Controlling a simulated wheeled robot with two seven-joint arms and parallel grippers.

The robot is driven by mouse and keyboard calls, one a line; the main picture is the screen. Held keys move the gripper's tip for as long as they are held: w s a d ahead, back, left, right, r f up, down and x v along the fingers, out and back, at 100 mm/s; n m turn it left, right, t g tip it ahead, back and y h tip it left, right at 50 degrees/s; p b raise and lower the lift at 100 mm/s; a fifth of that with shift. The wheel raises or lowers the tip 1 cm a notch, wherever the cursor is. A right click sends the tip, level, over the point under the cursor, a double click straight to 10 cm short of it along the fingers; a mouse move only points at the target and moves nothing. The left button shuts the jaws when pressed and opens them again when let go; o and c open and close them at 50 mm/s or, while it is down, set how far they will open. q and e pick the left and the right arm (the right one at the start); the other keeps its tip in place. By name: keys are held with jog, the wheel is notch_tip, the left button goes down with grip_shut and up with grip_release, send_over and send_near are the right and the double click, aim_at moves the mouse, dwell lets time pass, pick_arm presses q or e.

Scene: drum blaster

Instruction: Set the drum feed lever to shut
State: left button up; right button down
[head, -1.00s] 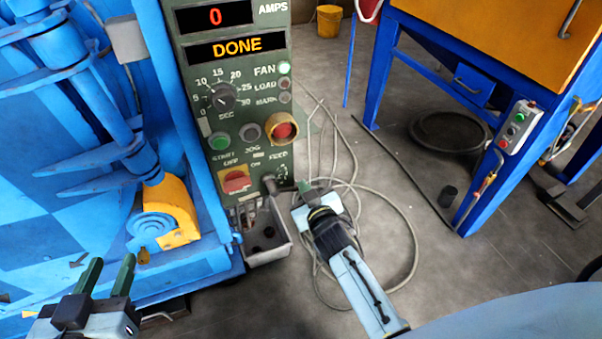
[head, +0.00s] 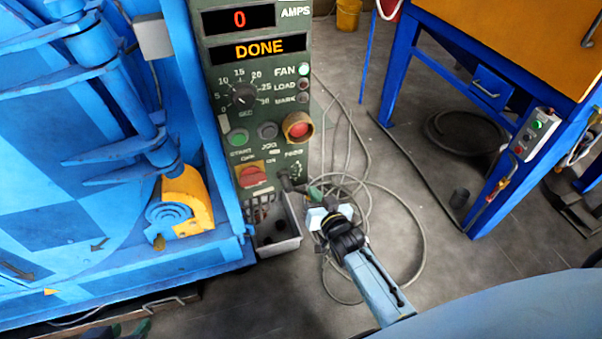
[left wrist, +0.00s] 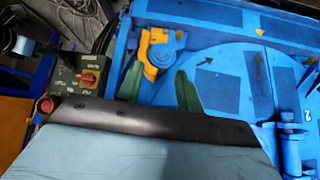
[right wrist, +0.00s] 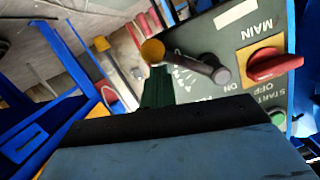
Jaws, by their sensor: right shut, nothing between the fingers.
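The feed lever (head: 289,184) is a dark handle low on the green control panel, beside the red main switch. In the right wrist view the lever (right wrist: 208,69) points left toward a yellowish ball-shaped end, across white scale marks. The scale's labels are not readable. My right gripper (head: 314,191) is shut and empty, just right of the lever. In the right wrist view its green fingers (right wrist: 158,87) are close below the lever's ball end; contact cannot be told. My left gripper (left wrist: 158,88) is open and empty, in front of the blue drum machine, barely showing at the head view's bottom edge.
The panel (head: 258,115) reads 0 amps and DONE, with a dial, buttons and a red switch (head: 253,176). A grey tray (head: 277,245) sticks out below. Cables lie on the floor to the right. A blue stand (head: 490,190) with an orange top is further right.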

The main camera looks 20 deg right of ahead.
pick_arm(q)
jog(key=shift+f, duration=0.1)
dwell(0.3)
